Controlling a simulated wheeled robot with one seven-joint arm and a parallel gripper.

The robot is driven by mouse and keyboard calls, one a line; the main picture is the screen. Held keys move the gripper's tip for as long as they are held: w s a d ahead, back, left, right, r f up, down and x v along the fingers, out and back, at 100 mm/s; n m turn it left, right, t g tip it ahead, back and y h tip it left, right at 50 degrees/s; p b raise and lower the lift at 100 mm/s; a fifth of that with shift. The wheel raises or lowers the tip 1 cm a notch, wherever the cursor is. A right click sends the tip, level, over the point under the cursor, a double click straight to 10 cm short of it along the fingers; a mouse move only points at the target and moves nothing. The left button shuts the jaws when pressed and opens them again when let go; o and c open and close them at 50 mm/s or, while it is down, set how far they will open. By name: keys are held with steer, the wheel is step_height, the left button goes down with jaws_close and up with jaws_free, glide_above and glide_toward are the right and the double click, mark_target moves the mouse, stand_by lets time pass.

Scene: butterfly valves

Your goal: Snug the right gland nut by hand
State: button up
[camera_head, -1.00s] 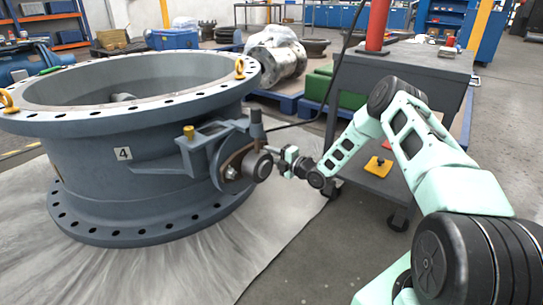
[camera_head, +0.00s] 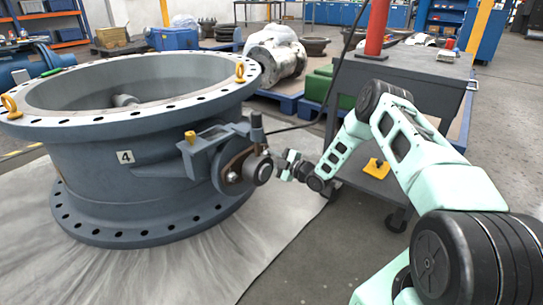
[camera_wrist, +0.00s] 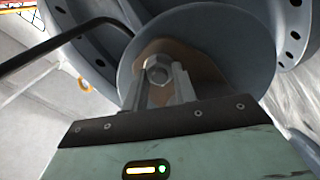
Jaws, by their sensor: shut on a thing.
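The big grey butterfly valve body (camera_head: 90,165) lies with its bore upward, marked with a 4. On its right side is the shaft housing with a brown gland plate (camera_head: 231,170) around a dark shaft end (camera_head: 262,171). My gripper (camera_head: 277,164) is just right of the shaft end. In the wrist view, a hex gland nut (camera_wrist: 158,71) sits in front of the brown gland plate (camera_wrist: 193,61). My gripper (camera_wrist: 161,80) is shut on this nut, a finger on each side. The fingers partly hide the nut's lower part.
A dark cart (camera_head: 403,66) with a red post stands behind my arm. Yellow eyebolts (camera_head: 239,72) stand on the flange. The floor in front is clear.

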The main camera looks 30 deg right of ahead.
steer(key=shift+m+p, duration=0.45)
steer(key=shift+m, duration=1.15)
steer(key=o, duration=1)
steer(key=shift+f, duration=0.1)
